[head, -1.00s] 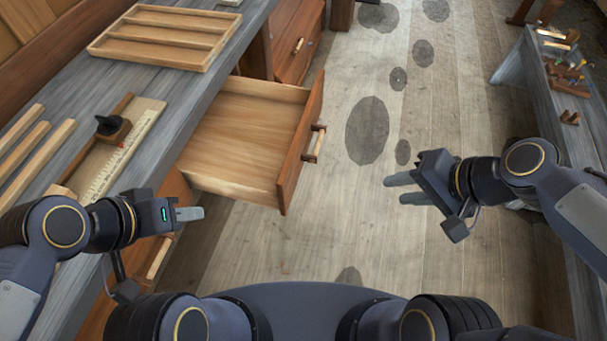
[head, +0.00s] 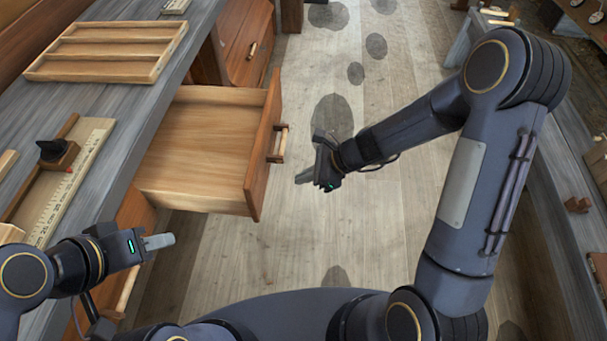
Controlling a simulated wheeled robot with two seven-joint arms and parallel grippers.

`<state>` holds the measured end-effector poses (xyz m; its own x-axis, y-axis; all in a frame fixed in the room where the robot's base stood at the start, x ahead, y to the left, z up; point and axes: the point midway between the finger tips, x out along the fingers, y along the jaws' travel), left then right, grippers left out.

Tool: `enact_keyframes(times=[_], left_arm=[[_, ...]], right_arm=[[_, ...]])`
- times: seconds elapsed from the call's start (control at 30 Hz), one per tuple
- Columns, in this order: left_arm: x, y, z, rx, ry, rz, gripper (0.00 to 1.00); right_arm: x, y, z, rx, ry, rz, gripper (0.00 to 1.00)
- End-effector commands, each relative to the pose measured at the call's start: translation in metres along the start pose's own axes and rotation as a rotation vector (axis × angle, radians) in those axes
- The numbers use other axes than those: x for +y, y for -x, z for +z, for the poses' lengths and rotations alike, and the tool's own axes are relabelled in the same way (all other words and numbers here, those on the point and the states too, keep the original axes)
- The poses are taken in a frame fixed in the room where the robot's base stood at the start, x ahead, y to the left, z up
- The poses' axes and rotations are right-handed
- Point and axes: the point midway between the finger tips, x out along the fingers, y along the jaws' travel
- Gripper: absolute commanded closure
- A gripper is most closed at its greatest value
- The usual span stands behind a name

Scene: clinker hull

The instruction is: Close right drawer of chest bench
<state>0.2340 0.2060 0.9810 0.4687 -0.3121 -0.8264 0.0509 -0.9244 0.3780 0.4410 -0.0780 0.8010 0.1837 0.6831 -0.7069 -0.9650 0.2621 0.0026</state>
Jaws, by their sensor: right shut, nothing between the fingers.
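The right drawer (head: 196,150) of the chest bench (head: 150,118) is pulled well out and looks empty inside. Its wooden front (head: 263,150) faces right and carries a bar handle (head: 279,143). My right gripper (head: 305,177) is shut and empty, just right of the drawer front and a little below the handle in the picture, with a gap between them. My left gripper (head: 160,241) is at the lower left, below the drawer in the picture and beside the bench. Its fingers look together, with nothing seen in them.
On the bench top lie a divided wooden tray (head: 105,51), a ruler (head: 72,182) and a plane-like tool (head: 56,155). Another drawer cabinet (head: 243,45) stands behind. A second bench (head: 560,190) runs along the right. Floor between is clear.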

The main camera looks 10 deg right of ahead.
Motion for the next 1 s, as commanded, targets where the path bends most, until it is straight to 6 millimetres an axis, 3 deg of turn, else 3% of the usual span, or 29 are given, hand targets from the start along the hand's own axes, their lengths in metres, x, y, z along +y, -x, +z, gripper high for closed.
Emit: enact_keyframes(times=[0.1, 0.3, 0.53, 1.0], left_arm=[[-0.003, -0.006, 0.003, 0.0, 0.0, 0.0, 0.64], [-0.006, -0.012, 0.006, 0.0, 0.0, 0.0, 0.64], [-0.003, -0.005, 0.003, 0.0, 0.0, 0.0, 0.64], [-0.002, -0.005, 0.003, 0.0, 0.0, 0.0, 0.64]], right_arm=[[0.001, -0.03, -0.002, 0.001, 0.002, 0.005, 1.0], [0.002, -0.07, -0.002, 0.001, 0.002, 0.005, 1.0], [0.001, -0.088, 0.024, 0.0, 0.006, 0.002, 1.0], [0.0, -0.093, 0.029, 0.0, 0.005, 0.0, 1.0]])
